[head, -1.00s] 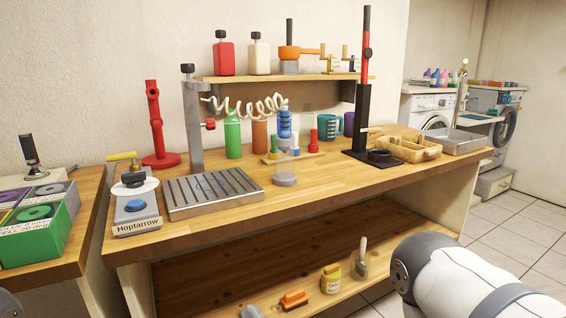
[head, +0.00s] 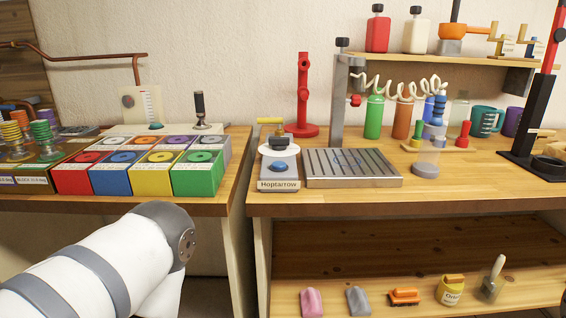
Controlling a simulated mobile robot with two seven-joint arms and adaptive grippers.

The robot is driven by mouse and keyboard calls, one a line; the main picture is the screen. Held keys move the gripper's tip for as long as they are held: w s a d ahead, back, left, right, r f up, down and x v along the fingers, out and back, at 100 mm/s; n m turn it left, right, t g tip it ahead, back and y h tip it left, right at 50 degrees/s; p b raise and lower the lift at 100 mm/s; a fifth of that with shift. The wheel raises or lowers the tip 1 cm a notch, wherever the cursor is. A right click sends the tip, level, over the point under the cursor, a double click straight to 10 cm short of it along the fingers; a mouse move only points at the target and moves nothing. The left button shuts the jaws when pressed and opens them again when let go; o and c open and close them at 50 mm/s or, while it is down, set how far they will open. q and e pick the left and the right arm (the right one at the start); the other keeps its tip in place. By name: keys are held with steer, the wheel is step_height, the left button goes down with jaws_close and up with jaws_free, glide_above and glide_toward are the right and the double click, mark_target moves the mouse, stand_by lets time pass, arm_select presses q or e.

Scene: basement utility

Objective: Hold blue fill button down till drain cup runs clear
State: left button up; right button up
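The blue button (head: 278,167) sits on a grey unit labelled Hoptarrow (head: 278,184), at the left end of the wooden workbench. A clear cup (head: 425,168) with a grey base stands on the bench just right of the slatted metal drain tray (head: 352,168); I cannot tell whether it holds liquid. A grey column with a red knob (head: 355,100) rises behind the tray. My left arm shows at the lower left, in front of the left bench and apart from the button. Neither gripper is in view.
The left bench holds red, blue, yellow and green boxes (head: 197,181) with discs. A gap separates the benches. A red stand (head: 302,100), bottles (head: 374,116) and a black press (head: 530,120) stand on the workbench.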

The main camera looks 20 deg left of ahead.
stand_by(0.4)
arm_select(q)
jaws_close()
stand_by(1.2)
